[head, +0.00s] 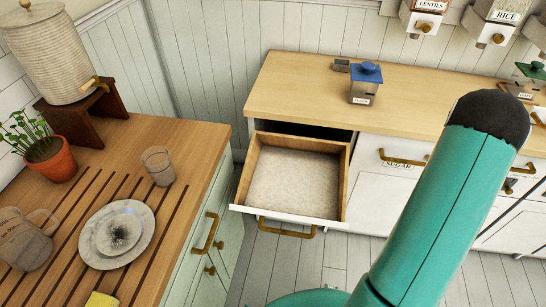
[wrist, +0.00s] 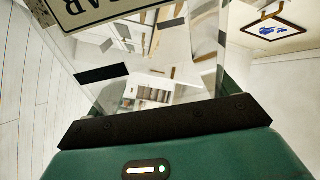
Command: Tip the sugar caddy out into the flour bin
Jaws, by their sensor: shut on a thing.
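In the head view neither my gripper nor the caddy shows. The flour bin (head: 342,190) appears to be the pulled-out wooden drawer with a white front, holding a pale, level fill. Its own label is not visible.
A blue-lidded canister (head: 366,84) stands on the counter (head: 300,78) above the drawer. A closed drawer labelled SUGAR (head: 390,165) is to its right. The left worktop (head: 195,150) holds a glass (head: 158,166), a plate (head: 144,236), a jug (head: 22,242) and a potted plant (head: 52,165).

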